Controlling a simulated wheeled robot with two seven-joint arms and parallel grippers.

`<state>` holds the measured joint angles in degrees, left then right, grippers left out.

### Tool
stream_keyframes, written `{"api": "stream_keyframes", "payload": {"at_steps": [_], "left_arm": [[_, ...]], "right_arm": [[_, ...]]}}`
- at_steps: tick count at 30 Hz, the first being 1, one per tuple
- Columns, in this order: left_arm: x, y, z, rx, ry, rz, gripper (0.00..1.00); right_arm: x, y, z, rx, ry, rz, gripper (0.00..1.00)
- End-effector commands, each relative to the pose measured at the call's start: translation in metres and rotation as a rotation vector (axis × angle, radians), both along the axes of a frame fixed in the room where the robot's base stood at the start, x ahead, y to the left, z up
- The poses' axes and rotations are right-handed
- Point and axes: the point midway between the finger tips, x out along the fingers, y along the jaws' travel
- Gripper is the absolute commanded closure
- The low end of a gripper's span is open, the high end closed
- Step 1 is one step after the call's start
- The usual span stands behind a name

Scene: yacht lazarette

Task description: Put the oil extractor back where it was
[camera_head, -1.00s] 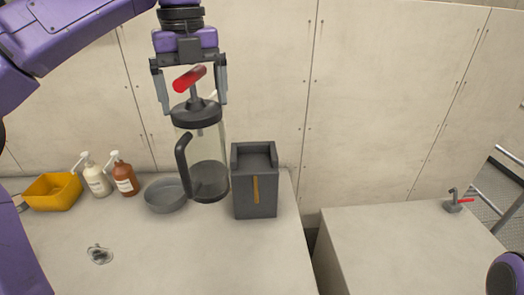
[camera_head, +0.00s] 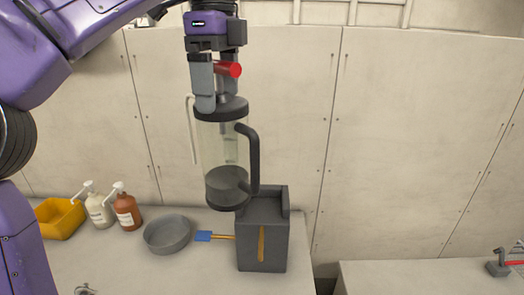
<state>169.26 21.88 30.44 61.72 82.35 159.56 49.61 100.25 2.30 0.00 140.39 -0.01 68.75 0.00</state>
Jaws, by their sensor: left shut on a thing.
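The oil extractor (camera_head: 222,150) is a clear cylinder with a dark lid, dark base, side handle and red T-bar on top. My left gripper (camera_head: 222,92) is shut on its top, by the red bar, and holds it upright in the air. The extractor's dark handle faces right. Its base overlaps the upper left of a dark grey box (camera_head: 250,250) with an orange strip; I cannot tell whether they touch. The spot where the extractor stood is not marked clearly. My right gripper is not in view.
Left of the box lie a blue-tipped stick (camera_head: 204,236), a grey round bowl (camera_head: 167,234), a brown pump bottle (camera_head: 127,210), a white pump bottle (camera_head: 98,210) and a yellow bin (camera_head: 60,220). A second counter (camera_head: 420,278) is at right, past a gap, with a red-handled fitting (camera_head: 500,268).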

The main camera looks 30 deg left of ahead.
Motion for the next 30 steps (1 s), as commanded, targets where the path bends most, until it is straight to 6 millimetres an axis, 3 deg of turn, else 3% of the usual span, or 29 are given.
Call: {"api": "stream_keyframes", "payload": {"at_steps": [11, 18, 30], "left_arm": [[0.055, -0.008, -0.022, -0.001, 0.002, 0.000, 0.91], [0.092, -0.014, -0.062, -0.003, 0.002, 0.000, 0.91], [0.114, -0.017, -0.100, -0.003, 0.001, 0.001, 0.91]], "right_arm": [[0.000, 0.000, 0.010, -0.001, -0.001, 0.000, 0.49], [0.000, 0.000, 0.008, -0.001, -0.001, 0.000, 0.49], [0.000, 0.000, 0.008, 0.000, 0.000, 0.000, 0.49]]}}
